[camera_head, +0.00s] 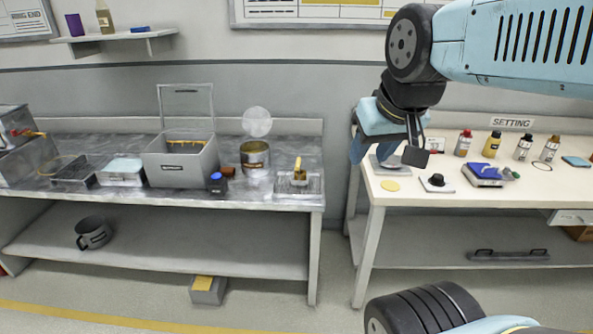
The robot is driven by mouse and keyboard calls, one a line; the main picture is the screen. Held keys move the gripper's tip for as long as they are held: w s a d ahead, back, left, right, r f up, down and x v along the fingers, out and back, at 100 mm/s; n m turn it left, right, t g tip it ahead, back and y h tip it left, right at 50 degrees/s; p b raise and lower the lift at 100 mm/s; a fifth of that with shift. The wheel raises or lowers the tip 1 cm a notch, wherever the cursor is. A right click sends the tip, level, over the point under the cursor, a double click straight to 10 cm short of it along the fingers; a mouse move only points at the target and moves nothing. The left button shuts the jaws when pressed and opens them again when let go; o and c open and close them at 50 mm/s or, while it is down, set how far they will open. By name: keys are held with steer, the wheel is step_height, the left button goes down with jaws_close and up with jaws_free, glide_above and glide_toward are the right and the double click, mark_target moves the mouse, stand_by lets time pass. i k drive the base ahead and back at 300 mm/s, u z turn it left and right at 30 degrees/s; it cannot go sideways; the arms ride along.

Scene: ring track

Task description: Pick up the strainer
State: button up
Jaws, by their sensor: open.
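I cannot clearly make out a strainer. A dark grey pot-like vessel with a side handle (93,233) lies on the lower shelf of the left bench; I cannot tell whether it is the strainer. A pale, see-through disc (257,121) stands above an open metal can (255,158) on that bench; it may be a lid or a mesh. My gripper (387,156) points down over the left end of the right table, open, with nothing seen between its fingers. It is well to the right of both.
The left bench (300,145) holds a grey box with a raised clear lid (183,160), a small dark jar (217,184) and trays. A small box (207,290) sits on the floor.

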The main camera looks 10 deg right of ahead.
mark_target(294, 183)
steer(key=i, duration=0.9)
steer(key=u, duration=0.05)
